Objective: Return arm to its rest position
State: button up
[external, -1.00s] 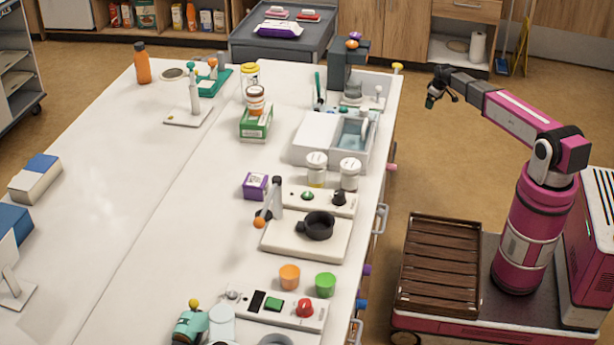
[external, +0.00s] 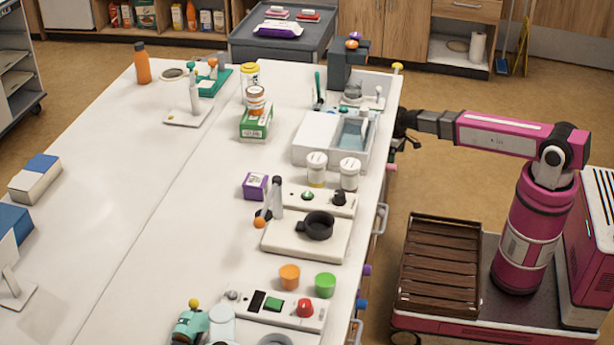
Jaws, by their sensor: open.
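My arm (external: 500,133) reaches left from its column on the magenta base, roughly level. My gripper (external: 408,131) is at the right edge of the white table, beside the grey bin end of the table. Its fingers are small and dark in this view, and I see nothing held between them. It is open. Whether it touches the table edge or hangs in front of it I cannot tell.
The long white table (external: 150,190) carries a white basin unit (external: 315,140), two white-lidded jars, a black pan (external: 319,226) on a board, and orange and green cups. Knobs and handles stick out from its right side. A brown slatted crate (external: 440,265) sits on my base. Floor between is clear.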

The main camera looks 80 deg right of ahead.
jog(key=s+a+f+n, duration=0.1)
jog(key=s+a, duration=0.1)
jog(key=a, duration=1.1)
jog(key=s+a+f+n, duration=0.1)
jog(key=s+a+n, duration=0.1)
jog(key=a, duration=1)
jog(key=shift+s+a+f+n, duration=0.2)
jog(key=shift+a+n, duration=0.1)
jog(key=shift+a, duration=0.1)
